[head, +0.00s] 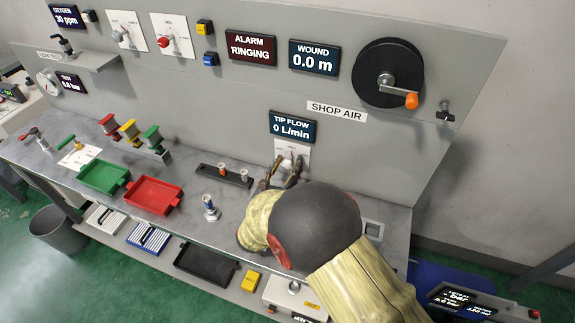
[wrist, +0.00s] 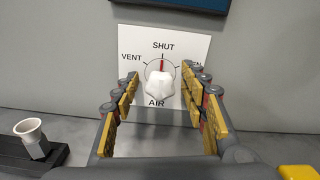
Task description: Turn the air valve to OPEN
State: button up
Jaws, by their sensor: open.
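The air valve is a white knob (wrist: 160,84) on a white plate (wrist: 190,45) marked VENT, SHUT, AIR and a partly hidden label at right. A red mark stands straight up under SHUT. In the head view the plate (head: 292,148) is below the TIP FLOW display, its knob partly covered by my gripper (head: 283,172). In the wrist view my gripper (wrist: 162,92) is open, with one finger on each side of the knob and gaps visible between the fingers and knob.
The TIP FLOW display (head: 293,127) reads 0 L/min, above the plate. A black rack (head: 224,176) with small fittings lies left of my gripper; a white-topped fitting (wrist: 30,130) shows in the wrist view. A blue-and-white fitting (head: 210,208) stands on the bench nearby.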

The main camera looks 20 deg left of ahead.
jog(key=c, duration=0.3)
jog(key=c, duration=0.8)
grip_shut()
jog(key=shift+m+b, duration=0.3)
jog(key=shift+m, duration=0.1)
jog(key=m+b, duration=0.5)
jog(key=shift+f, duration=0.15)
jog(key=m+b, duration=0.4)
jog(key=shift+m+b, duration=1)
jog(key=shift+b, duration=0.15)
